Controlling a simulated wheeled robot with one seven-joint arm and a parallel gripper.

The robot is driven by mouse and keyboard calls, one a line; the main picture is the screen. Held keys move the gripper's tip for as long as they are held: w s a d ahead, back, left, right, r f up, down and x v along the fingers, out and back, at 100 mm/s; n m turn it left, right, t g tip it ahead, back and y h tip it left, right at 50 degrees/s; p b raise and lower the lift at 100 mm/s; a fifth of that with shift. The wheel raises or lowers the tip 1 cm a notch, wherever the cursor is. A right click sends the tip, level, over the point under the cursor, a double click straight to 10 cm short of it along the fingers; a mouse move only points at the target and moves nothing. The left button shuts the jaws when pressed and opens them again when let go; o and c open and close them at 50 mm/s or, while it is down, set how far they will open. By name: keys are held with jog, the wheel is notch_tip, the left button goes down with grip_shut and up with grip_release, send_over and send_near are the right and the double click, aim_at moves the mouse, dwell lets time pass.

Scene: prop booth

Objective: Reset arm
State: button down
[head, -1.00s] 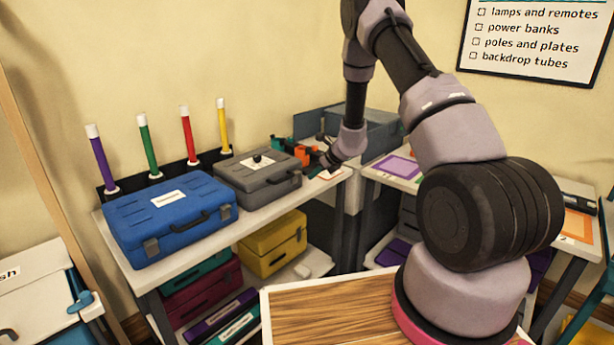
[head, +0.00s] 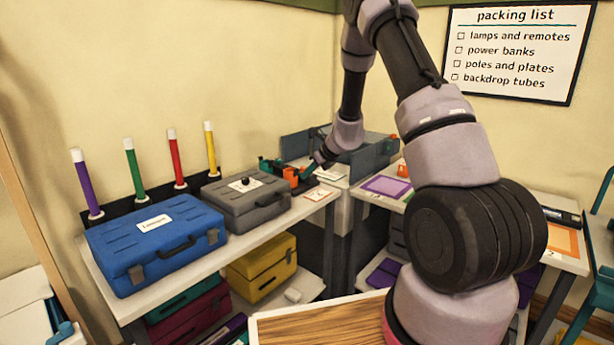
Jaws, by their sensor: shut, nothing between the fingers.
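My arm rises from the lower right, bends at the top of the head view and hangs down toward the back corner. My gripper (head: 317,161) is small and dark at the end of the pale wrist. It is shut, with nothing seen in it. It appears just right of a dark tool with orange and green parts (head: 292,173), over the far end of the left table. Whether it touches anything there cannot be told.
The left table (head: 262,236) carries a blue case (head: 185,262), a grey case (head: 265,205) and a rack of coloured tubes (head: 175,171). A blue-grey bin (head: 372,160) stands in the corner. The right table (head: 480,204) has a purple-framed card (head: 385,187). A wooden top (head: 320,330) is in front.

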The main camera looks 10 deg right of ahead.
jog(key=shift+r, duration=0.15)
jog(key=s+a+r+n+y, duration=0.1)
jog(key=s+r+n, duration=0.35)
jog(key=r, duration=0.35)
jog(key=s+a+r+n, duration=0.2)
jog(key=s+r+n, duration=0.1)
jog(key=s+r, duration=0.3)
jog(key=s+a+r+n+y, duration=0.1)
jog(key=s+r+n, duration=0.3)
jog(key=r, duration=0.5)
jog(key=s+d+r+n+h, duration=0.1)
jog(key=s+n, duration=0.3)
jog(key=s, duration=0.4)
jog(key=s+d+r+n+h, duration=0.2)
jog(key=s+d+r+n, duration=0.1)
jog(key=s, duration=0.5)
jog(key=s+d+r+n+h, duration=0.2)
jog(key=s+r+n, duration=0.2)
jog(key=s+n, duration=0.2)
jog(key=s, duration=0.2)
jog(key=shift+s, duration=0.4)
